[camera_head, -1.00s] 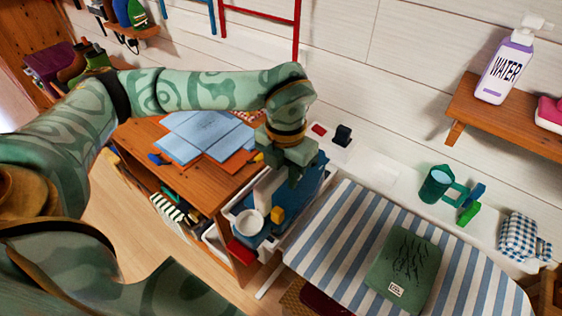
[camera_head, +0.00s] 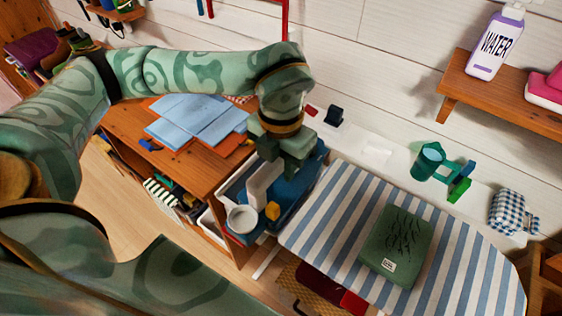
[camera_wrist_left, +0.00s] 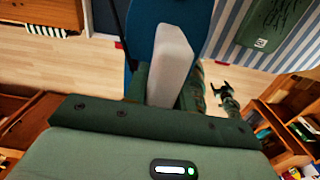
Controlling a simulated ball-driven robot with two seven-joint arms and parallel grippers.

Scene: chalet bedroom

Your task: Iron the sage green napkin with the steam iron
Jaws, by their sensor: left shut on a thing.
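My left gripper (camera_head: 284,158) is shut on the white handle of the blue steam iron (camera_head: 290,205), with its fingers around the handle's upper part. The handle also shows in the left wrist view (camera_wrist_left: 170,65), in front of the iron's blue body. The iron is beside the left end of the striped ironing board; I cannot tell whether it rests on anything. The sage green napkin (camera_head: 397,245), with dark crease lines and a small white label, lies on the board. A small dark gripper (camera_wrist_left: 224,90) in the left wrist view looks like my right one; its jaw state is unclear.
The blue-and-white striped ironing board (camera_head: 460,265) has bare cloth around the napkin. A wooden desk (camera_head: 135,125) with blue papers (camera_head: 200,122) is left of the iron. A green mug (camera_head: 427,163) and a checked cloth bundle (camera_head: 508,212) are behind the board.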

